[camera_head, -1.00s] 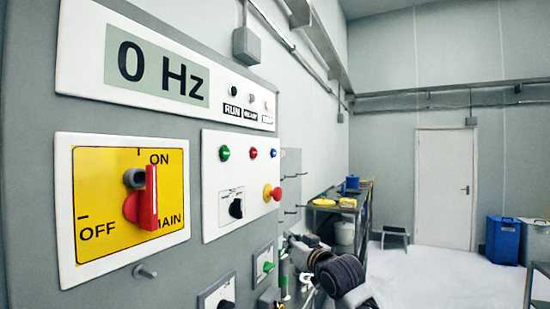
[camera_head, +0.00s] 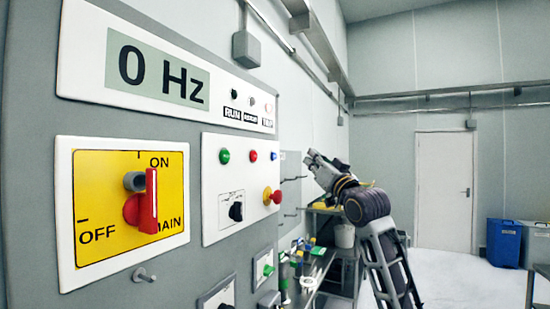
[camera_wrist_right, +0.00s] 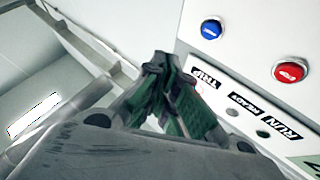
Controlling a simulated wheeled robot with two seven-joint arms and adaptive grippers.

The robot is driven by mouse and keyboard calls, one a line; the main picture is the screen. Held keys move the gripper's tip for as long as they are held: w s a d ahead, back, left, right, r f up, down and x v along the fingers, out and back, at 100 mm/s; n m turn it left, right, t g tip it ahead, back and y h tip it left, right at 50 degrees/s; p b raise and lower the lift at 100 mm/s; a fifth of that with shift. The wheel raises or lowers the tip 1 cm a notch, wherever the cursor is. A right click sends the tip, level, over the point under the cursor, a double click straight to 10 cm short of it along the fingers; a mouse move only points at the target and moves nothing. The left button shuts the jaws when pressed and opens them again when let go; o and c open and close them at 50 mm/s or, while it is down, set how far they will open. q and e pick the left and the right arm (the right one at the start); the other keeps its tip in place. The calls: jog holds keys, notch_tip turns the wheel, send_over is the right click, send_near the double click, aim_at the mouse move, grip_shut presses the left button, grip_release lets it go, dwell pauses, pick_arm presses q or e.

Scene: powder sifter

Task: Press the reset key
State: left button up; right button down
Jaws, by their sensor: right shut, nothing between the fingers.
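The blue button (camera_head: 273,155), likely the reset key, is at the right end of a button row on the white control plate. It also shows in the right wrist view (camera_wrist_right: 211,29), with lettering too small to read. My right gripper (camera_head: 311,157) is to the right of the plate at about the button's height, apart from it in the picture. In the right wrist view its green-padded fingers (camera_wrist_right: 162,62) meet at the tips, shut and empty. Whether it touches anything is hard to tell, but no contact shows. My left gripper is out of view.
A green button (camera_head: 224,155), a red button (camera_head: 253,155) and a red-and-yellow mushroom knob (camera_head: 272,195) share the panel. A red main switch (camera_head: 147,205) is at left; the display (camera_head: 157,66) reads 0 Hz.

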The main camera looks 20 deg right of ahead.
aim_at(274, 156)
jog(key=shift+s+d+r, duration=0.1)
jog(key=shift+s+r, duration=0.05)
jog(key=shift+r, duration=0.3)
jog(key=shift+s+d+r, duration=0.1)
jog(key=shift+s+r, duration=0.05)
jog(key=shift+r, duration=0.25)
jog(key=shift+w+a, duration=0.1)
jog(key=shift+w, duration=0.05)
jog(key=w+a+p, duration=0.2)
jog(key=w+a, duration=0.3)
jog(key=w, duration=0.1)
jog(key=shift+w+a, duration=0.15)
jog(key=shift+a, duration=0.2)
dwell(0.5)
jog(key=shift+w+a+p, duration=0.6)
jog(key=shift+w+p, duration=0.05)
jog(key=shift+p, duration=0.05)
dwell(2.7)
jog(key=shift+s+d+f, duration=0.1)
jog(key=shift+s+d, duration=0.5)
jog(key=shift+s, duration=0.05)
